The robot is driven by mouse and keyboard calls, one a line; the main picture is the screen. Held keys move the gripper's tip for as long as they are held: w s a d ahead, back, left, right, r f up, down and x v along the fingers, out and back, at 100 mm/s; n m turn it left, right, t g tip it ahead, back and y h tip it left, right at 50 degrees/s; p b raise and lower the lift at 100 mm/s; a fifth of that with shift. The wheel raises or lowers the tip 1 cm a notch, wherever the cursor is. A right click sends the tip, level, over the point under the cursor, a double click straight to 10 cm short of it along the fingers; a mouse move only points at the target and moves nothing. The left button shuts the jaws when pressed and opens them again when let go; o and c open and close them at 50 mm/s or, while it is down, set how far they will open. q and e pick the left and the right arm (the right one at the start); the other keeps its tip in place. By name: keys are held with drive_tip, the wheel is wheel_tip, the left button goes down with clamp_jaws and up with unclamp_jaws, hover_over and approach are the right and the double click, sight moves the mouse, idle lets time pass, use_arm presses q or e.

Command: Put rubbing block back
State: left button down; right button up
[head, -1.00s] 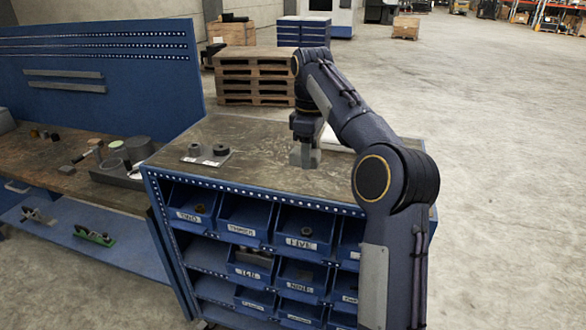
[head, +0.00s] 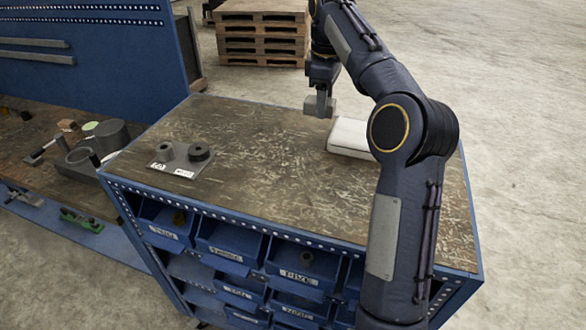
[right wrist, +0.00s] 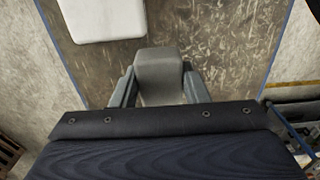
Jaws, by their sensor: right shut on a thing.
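My right gripper (head: 320,98) is shut on a grey rubbing block (right wrist: 160,68). In the right wrist view the block sits between the two grey fingers, with the scratched tabletop behind it. In the head view the block (head: 319,106) hangs at the far edge of the cart top (head: 265,145), left of and beyond a white rounded pad or box (head: 349,136). The white thing also shows at the top left of the right wrist view (right wrist: 102,18). I cannot tell the block's height above the top. My left gripper is not in view.
A small plate (head: 178,164) with two dark round pieces lies at the cart's left. Labelled blue bins (head: 230,240) fill the cart's front. A workbench (head: 30,140) with loose parts stands left, and pallets (head: 262,35) stand behind. The cart top's middle is clear.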

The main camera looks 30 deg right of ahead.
drive_tip(key=s+a+f+b, duration=0.3)
drive_tip(key=s+a+f, duration=0.1)
drive_tip(key=a, duration=0.4)
hover_over(291, 188)
drive_tip(key=f, duration=0.4)
drive_tip(key=shift+w+d+f, duration=0.1)
drive_tip(key=shift+d+f, duration=0.25)
drive_tip(key=shift+f, duration=0.05)
drive_tip(key=shift+a+f, duration=0.15)
drive_tip(key=shift+f, duration=0.05)
drive_tip(key=shift+a+f, duration=0.15)
drive_tip(key=shift+f, duration=0.75)
drive_tip(key=shift+a+f, duration=0.1)
drive_tip(key=shift+f, duration=0.8)
drive_tip(key=shift+f, duration=0.15)
drive_tip(key=o, duration=1)
drive_tip(key=shift+s, duration=0.2)
drive_tip(key=shift+c, duration=0.2)
